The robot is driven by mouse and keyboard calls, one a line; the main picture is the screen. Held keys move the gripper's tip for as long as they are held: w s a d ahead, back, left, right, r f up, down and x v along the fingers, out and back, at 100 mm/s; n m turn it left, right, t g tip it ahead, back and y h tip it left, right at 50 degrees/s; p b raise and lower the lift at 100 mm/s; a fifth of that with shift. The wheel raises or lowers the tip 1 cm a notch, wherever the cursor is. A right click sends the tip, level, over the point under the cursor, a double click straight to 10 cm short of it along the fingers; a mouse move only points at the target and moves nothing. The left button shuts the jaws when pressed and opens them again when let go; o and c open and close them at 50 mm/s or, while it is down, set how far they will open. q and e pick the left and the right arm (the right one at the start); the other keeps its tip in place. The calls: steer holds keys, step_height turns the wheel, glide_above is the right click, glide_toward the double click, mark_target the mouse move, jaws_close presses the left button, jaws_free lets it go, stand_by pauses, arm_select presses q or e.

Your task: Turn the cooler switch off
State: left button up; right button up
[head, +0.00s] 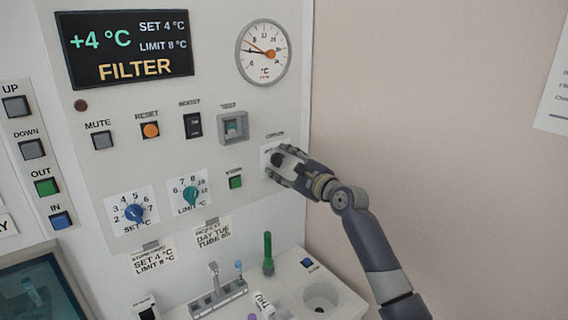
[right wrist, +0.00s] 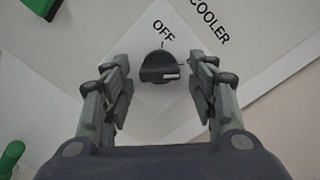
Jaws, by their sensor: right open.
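The cooler switch (right wrist: 160,68) is a dark rotary knob with a short white mark, on a white plate in the right wrist view. The printed word OFF (right wrist: 163,31) is just above it and the label COOLER (right wrist: 210,20) is at upper right. The white mark lies across the knob's right part; I cannot tell the knob's exact setting. My right gripper (head: 279,166) is open at the panel's right edge in the head view and largely covers the switch there. In the right wrist view its fingers stand on both sides of the knob, with gaps. My left gripper is not in view.
A green button (head: 235,182) sits just left of my right gripper. A teal limit knob (head: 190,196) and a blue set knob (head: 134,213) are farther left. A shelf below holds a tube rack (head: 217,299) and a green tube (head: 268,254).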

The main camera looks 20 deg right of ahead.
steer(key=shift+c, duration=0.8)
steer(key=c, duration=0.9)
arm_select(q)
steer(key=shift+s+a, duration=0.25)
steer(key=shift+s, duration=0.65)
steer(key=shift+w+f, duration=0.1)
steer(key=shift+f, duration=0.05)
arm_select(e)
steer(key=shift+n, duration=0.3)
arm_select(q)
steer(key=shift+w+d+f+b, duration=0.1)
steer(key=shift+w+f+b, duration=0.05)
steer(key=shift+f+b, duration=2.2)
arm_select(e)
steer(key=shift+r+n, duration=0.2)
steer(key=shift+n, duration=3.65)
steer(key=shift+r+n, duration=0.15)
steer(key=shift+n, duration=3.7)
